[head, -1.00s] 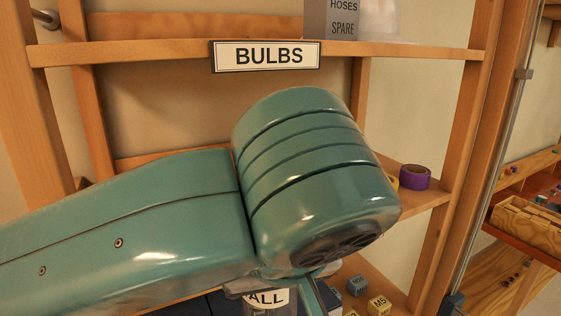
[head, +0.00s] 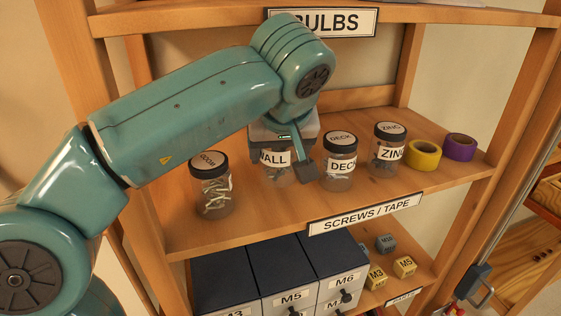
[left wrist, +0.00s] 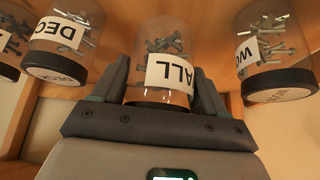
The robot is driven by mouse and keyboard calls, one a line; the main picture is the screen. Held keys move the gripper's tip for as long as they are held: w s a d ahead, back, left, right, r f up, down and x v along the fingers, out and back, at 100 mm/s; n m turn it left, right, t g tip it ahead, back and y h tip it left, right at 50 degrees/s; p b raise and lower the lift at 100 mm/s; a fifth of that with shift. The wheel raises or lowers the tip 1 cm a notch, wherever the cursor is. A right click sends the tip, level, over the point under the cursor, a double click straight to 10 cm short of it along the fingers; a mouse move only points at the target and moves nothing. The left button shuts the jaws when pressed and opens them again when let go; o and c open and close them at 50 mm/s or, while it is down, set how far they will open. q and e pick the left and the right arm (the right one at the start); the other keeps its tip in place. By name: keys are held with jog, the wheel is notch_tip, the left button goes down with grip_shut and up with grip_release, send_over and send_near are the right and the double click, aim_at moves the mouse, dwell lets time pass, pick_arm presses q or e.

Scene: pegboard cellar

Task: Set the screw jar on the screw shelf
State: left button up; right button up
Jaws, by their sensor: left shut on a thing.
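The screw jar (head: 276,175), clear with a WALL label and screws inside, is at the screw shelf (head: 255,222), whose front sign reads SCREWS / TAPE. My left gripper (head: 286,163) comes from above and is shut on the jar; its fingers hide part of the label and the lid. The jar looks upright, in the gap between the WOOD jar (head: 213,188) and the DECK jar (head: 340,165). I cannot tell whether its base touches the board. The left wrist view shows the jar (left wrist: 165,50) between the two fingers. My right gripper is not in view.
A ZINC jar (head: 388,150), a yellow tape roll (head: 424,157) and a purple tape roll (head: 461,147) stand to the right. The BULBS shelf (head: 420,14) is above. Dark drawers (head: 280,265) and small labelled cubes (head: 404,266) are below. The shelf's front strip is bare.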

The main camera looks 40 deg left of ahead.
aim_at(280, 166)
pick_arm(q)
jog(key=shift+f, duration=1.7)
jog(key=shift+f, duration=0.1)
jog(key=o, duration=1.3)
jog(key=shift+o, duration=0.2)
jog(key=shift+d+r, duration=0.1)
jog(key=shift+r, duration=0.1)
jog(key=v, duration=1.1)
jog(key=shift+r, duration=0.35)
jog(key=shift+s+d, duration=0.15)
